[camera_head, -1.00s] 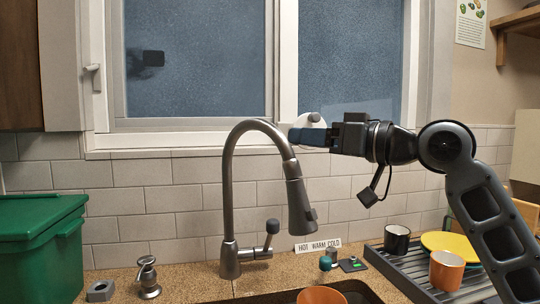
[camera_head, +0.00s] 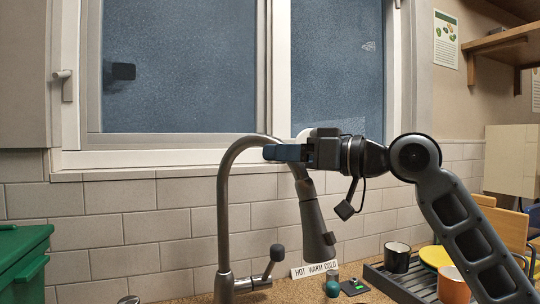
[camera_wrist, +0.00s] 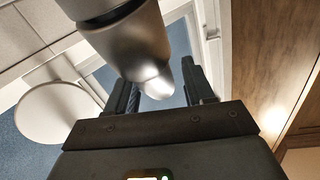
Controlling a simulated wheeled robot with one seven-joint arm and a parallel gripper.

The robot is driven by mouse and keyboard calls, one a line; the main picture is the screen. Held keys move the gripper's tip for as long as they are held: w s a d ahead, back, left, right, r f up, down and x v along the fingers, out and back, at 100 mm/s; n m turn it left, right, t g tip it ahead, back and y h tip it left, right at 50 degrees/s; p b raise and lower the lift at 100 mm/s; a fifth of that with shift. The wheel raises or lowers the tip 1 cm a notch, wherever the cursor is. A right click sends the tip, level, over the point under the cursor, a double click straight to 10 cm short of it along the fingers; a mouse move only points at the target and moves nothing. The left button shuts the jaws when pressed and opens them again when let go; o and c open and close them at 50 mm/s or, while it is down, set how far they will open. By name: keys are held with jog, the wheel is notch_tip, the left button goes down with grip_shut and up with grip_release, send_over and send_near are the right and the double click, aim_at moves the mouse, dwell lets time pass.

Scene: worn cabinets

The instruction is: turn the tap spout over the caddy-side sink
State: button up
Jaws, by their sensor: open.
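The grey tap (camera_head: 224,215) rises in an arch in front of the tiled wall. Its spout's spray head (camera_head: 313,222) hangs down to the right of the upright stem. My gripper (camera_head: 268,153) is open at the upper right of the arch, with its blue fingers overlapping the spout in the head view. In the wrist view, the metal spout (camera_wrist: 125,45) reaches down toward the gap between the open fingers (camera_wrist: 158,88). I cannot tell whether they touch it. The tap lever (camera_head: 269,265) is at the stem's right. The sinks and a caddy are not in view now.
A dish rack (camera_head: 395,284) with a black mug (camera_head: 397,257), yellow plate (camera_head: 436,257) and orange mug (camera_head: 453,285) stands at right. A green bin (camera_head: 18,265) is at left. The window (camera_head: 190,70) is close behind.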

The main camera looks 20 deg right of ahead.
jog(key=shift+c, duration=0.4)
grip_shut()
